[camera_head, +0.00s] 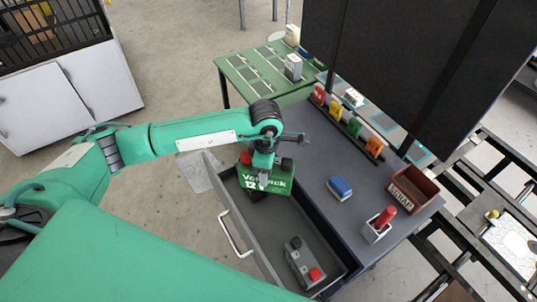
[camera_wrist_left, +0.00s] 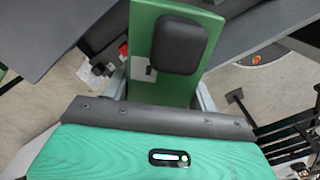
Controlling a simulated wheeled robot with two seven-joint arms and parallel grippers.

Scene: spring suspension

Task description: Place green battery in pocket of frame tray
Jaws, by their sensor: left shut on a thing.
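The green battery (camera_head: 279,180) has white lettering and dark caps on top. In the head view it is in the open drawer area at the desk's front. My left gripper (camera_head: 263,180) is over it and shut on it. The left wrist view shows the battery's green face (camera_wrist_left: 177,85) with a black cap, between the grey fingers (camera_wrist_left: 160,95). I cannot tell if its base touches the drawer floor. A green board (camera_head: 247,75) with pale-edged rectangles stands at the back; I cannot tell whether it is the frame tray. My right gripper is not in view.
The open drawer (camera_head: 233,222) also holds a grey unit (camera_head: 299,260) with a red knob. On the desk are a blue block (camera_head: 340,188), a brown scrap bin (camera_head: 412,188), a red-handled item (camera_head: 383,219) and a row of coloured blocks (camera_head: 336,108). Dark panels (camera_head: 400,60) rise behind.

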